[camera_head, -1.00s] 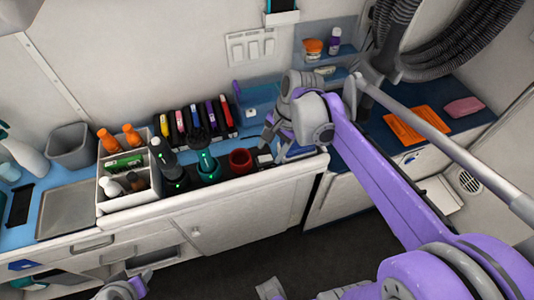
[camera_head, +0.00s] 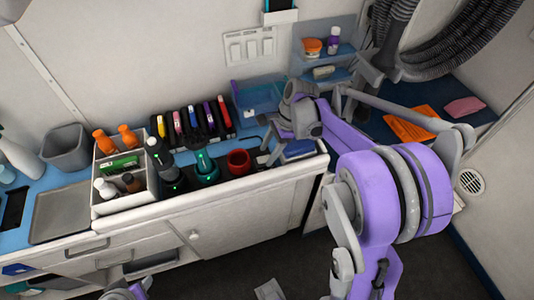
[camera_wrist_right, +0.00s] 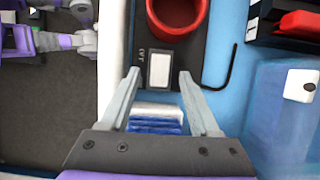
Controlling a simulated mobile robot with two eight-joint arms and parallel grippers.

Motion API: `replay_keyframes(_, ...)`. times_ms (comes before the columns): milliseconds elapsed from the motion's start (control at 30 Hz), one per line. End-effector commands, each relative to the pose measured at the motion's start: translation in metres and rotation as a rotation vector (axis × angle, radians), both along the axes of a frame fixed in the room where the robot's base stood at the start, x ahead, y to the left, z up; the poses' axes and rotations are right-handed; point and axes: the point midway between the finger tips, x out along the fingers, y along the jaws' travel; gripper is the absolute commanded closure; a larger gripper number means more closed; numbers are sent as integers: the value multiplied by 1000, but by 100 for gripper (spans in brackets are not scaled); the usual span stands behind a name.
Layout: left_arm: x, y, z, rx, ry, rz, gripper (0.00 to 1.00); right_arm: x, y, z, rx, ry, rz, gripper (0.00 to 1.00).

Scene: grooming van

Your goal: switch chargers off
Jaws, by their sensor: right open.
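A black charger strip (camera_head: 222,181) lies along the counter's front. A dark clipper (camera_head: 167,165) and a teal clipper (camera_head: 205,168) stand upright on it, with small green lights near them. A red cup (camera_head: 238,162) stands to their right. Beside the cup, the right wrist view shows a pale rectangular switch (camera_wrist_right: 159,70) with small lettering on the black strip. My right gripper (camera_head: 268,152) is open and empty over this end. Its fingertips (camera_wrist_right: 158,74) appear on either side of the switch; contact cannot be told. Grey and purple parts of mine show at the bottom edge; my left gripper's jaws are unclear.
A white caddy (camera_head: 125,198) with bottles stands left of the clippers. A row of coloured cases (camera_head: 193,122) is behind them. A blue-and-white item (camera_wrist_right: 155,118) lies beyond the strip's end, with a translucent blue bin (camera_head: 258,95) behind. A hose (camera_head: 460,45) hangs at right.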

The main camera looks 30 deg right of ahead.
Motion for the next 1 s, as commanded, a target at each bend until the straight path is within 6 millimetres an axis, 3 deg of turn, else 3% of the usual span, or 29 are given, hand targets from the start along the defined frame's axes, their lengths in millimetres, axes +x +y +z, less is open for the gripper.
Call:
replay_keyframes(133, 0, 0, -1, 0, 0, 0, 50, 1, 4, -10, 0, 0, 1, 38)
replay_keyframes(433, 0, 0, -1, 0, 0, 0, 50, 1, 5, -12, 0, 0, 1, 38)
replay_keyframes(767, 0, 0, -1, 0, 0, 0, 50, 1, 5, -12, -1, 0, 1, 97)
replay_keyframes(1000, 0, 0, -1, 0, 0, 0, 50, 1, 6, -11, -9, 2, 2, 100)
